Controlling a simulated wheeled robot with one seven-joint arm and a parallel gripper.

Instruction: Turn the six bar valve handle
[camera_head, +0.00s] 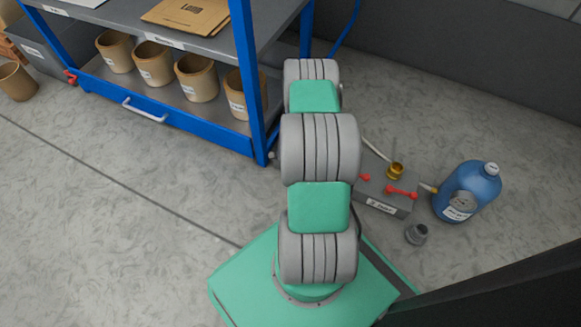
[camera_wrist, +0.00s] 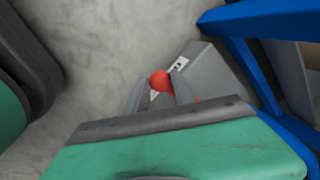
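A grey block (camera_head: 375,202) with a white label stands on the floor to the right of my arm. It carries a red bar handle (camera_head: 402,192), a second red handle end (camera_head: 365,177) and a brass fitting (camera_head: 396,171). I cannot read which handle is the six bar one. My gripper is hidden behind my arm in the head view. In the wrist view my gripper (camera_wrist: 161,78) has its fingers apart, with a round red handle end (camera_wrist: 160,81) between or just beyond the tips. Whether they touch it is unclear. The grey block (camera_wrist: 215,75) lies just to the right.
A blue jug (camera_head: 466,192) and a small grey cap-like part (camera_head: 416,233) stand right of the block. A blue-framed shelf (camera_head: 188,125) with several brown pots is at the left; its blue frame (camera_wrist: 260,22) is close by in the wrist view. A dark wall runs behind.

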